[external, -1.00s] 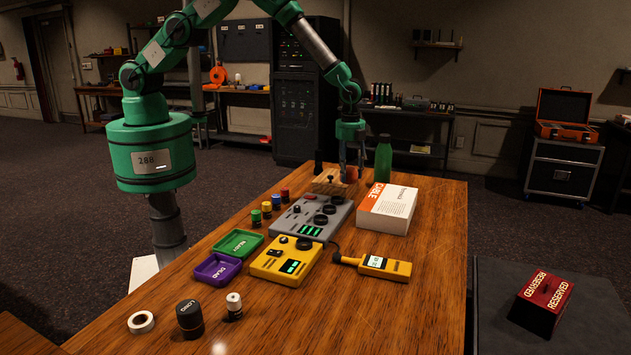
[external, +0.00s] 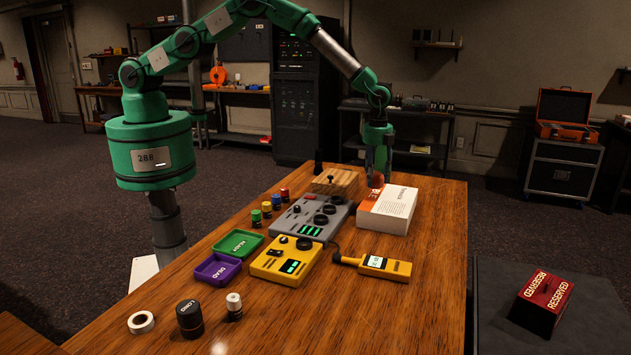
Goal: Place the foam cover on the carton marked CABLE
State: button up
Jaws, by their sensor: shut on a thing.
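The carton marked CABLE (external: 392,213) lies on the wooden desk, white with an orange printed end. My gripper (external: 377,176) points down over the carton's far left part. It is shut on the foam cover (external: 376,181), a small red-orange piece between the fingertips. The foam cover is just above or at the carton's top; I cannot tell whether they touch. My gripper hides part of the carton's orange end and its lettering.
A wooden block (external: 337,181) stands left of the carton. A grey mixer (external: 310,214), a yellow device (external: 286,260) and a yellow handheld meter (external: 378,265) lie nearer. The desk right of the meter is clear.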

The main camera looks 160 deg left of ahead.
aim_at(375, 171)
jog(key=shift+f, duration=0.15)
jog(key=shift+f+p, duration=0.3)
jog(key=shift+f, duration=1.3)
jog(key=shift+f, duration=0.2)
jog(key=o, duration=0.7)
jog(key=shift+o, duration=0.2)
jog(key=shift+r, duration=0.15)
jog(key=shift+r+b, duration=0.65)
jog(key=shift+r, duration=5.4)
